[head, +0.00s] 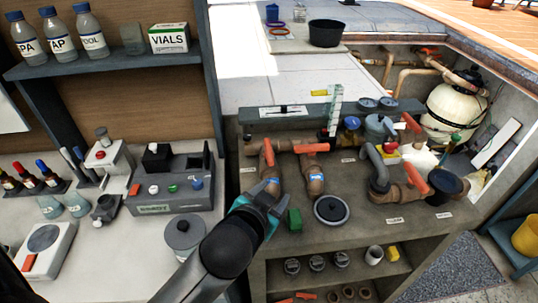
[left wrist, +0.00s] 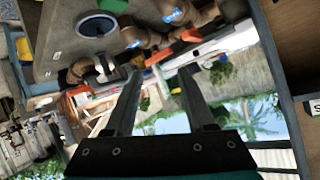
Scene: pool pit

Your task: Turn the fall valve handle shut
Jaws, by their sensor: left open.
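Several orange valve handles sit on the pipework of the grey bench. One handle (head: 268,152) stands on the left pipe, lengthwise to it. Another handle (head: 310,148) lies across the pipe beside it, and a third (head: 417,178) is tilted at the right. The small labels are too blurred to tell which is the fall valve. My left gripper (head: 275,197) is open in front of the left pipes, apart from the handles. In the left wrist view its fingers (left wrist: 160,76) are spread with nothing between them; orange handles (left wrist: 190,34) show beyond. My right gripper is out of view.
A grey jar (head: 184,233) stands left of my arm. A white filter tank (head: 453,112) is at the back right. A vertical green-white gauge (head: 335,110) rises behind the pipes.

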